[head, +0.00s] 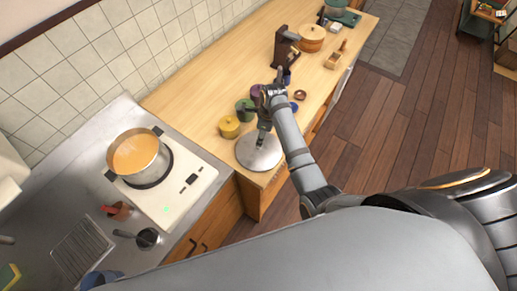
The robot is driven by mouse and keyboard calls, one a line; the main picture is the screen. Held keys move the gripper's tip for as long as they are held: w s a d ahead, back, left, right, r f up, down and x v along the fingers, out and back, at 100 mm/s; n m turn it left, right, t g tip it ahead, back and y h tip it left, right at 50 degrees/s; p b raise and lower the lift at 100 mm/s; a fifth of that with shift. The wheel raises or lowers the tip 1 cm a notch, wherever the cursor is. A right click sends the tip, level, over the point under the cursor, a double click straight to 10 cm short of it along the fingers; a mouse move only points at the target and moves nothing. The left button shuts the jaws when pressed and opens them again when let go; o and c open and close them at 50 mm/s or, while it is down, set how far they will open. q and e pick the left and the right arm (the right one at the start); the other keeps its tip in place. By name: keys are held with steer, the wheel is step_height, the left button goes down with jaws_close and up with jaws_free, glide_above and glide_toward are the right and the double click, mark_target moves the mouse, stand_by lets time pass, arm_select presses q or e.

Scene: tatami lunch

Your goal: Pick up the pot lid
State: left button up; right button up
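The pot lid (251,158) is a round silver disc at the near end of the wooden counter, close to its edge. I cannot tell whether it rests on the wood or hangs just above it. My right gripper (263,139) points down over the lid's middle, at its knob. The gripper hides the knob, and its fingers are too small and dark to show whether they are closed on it. A pot (136,155) with orange contents stands uncovered on the white cooktop (190,197). My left gripper is not in view.
Yellow (229,127), green and purple pots stand beside the lid, with a small brown bowl (300,95) farther along. A dark wooden stand (285,47) and a round wooden tub (312,38) stand farther back. A red-brown cup (118,210) is near the cooktop.

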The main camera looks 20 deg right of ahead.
mark_target(259, 148)
step_height(259, 148, down, 2)
steer(key=shift+w+a, duration=0.15)
steer(key=shift+f+p, duration=0.2)
steer(key=shift+p, duration=0.15)
steer(key=f, duration=0.2)
steer(key=f+p, duration=0.1)
steer(key=shift+a+f, duration=0.2)
steer(key=shift+f, duration=0.7)
jaws_close()
